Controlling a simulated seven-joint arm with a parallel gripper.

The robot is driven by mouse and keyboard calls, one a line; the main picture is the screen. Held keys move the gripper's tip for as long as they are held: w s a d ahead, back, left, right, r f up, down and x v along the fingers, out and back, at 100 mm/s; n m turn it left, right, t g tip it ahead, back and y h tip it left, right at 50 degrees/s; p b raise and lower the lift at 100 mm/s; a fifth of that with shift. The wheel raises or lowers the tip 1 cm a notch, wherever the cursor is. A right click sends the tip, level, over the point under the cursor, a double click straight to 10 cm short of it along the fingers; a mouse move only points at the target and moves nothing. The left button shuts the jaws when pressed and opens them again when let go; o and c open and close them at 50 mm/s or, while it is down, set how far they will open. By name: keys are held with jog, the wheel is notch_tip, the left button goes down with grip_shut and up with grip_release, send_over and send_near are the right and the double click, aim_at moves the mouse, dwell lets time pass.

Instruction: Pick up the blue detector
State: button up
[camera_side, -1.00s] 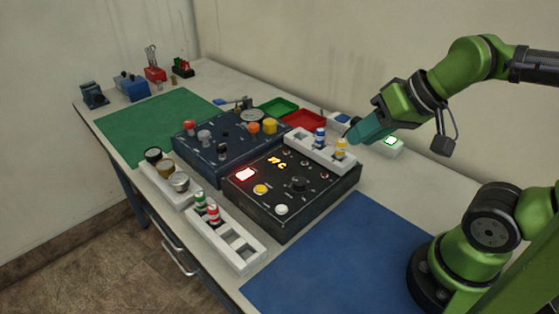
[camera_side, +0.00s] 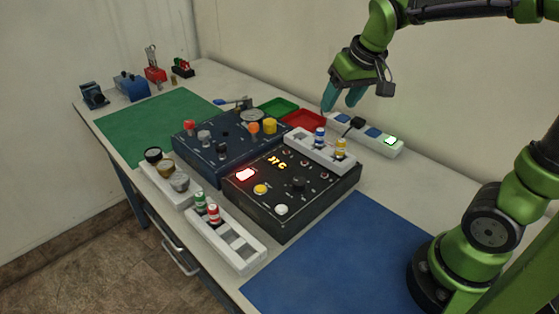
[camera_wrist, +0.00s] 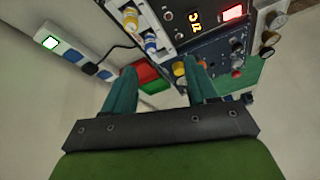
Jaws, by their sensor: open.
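The blue detector (camera_side: 319,138), a small cylinder with blue and white bands, stands upright in a white rack (camera_side: 305,148) at the back of the black control box. A yellow detector (camera_side: 341,148) stands beside it in the same rack. In the wrist view the blue detector (camera_wrist: 151,44) shows beyond the fingertips, next to the yellow one (camera_wrist: 130,18). My gripper (camera_side: 339,104) is open and empty, with teal fingers pointing down. It appears above and behind the blue detector, apart from it. In the wrist view the fingers (camera_wrist: 160,68) are spread apart.
The black control box (camera_side: 300,210) has a lit red display and knobs. A dark blue panel (camera_side: 190,155) with knobs adjoins it. Red (camera_side: 305,120) and green (camera_side: 278,107) trays and a power strip (camera_side: 351,134) lie along the wall. The blue mat (camera_side: 340,260) is clear.

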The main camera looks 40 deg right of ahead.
aim_at(322, 131)
jog(key=shift+h, duration=0.4)
jog(key=w+d+f, duration=0.1)
jog(key=w+f, duration=0.1)
jog(key=f, duration=0.1)
jog(key=w+d+f, duration=0.1)
jog(key=f, duration=0.1)
jog(key=w+d+f, duration=0.1)
jog(key=w+f, duration=0.1)
jog(key=f, duration=0.1)
jog(key=shift+w+d+f, duration=0.15)
jog(key=shift+w+f, duration=0.15)
jog(key=shift+f, duration=0.05)
jog(key=shift+s+x, duration=0.15)
jog(key=shift+x, duration=1.35)
jog(key=shift+s+x, duration=0.1)
jog(key=shift+x, duration=1.4)
jog(key=shift+f, duration=0.15)
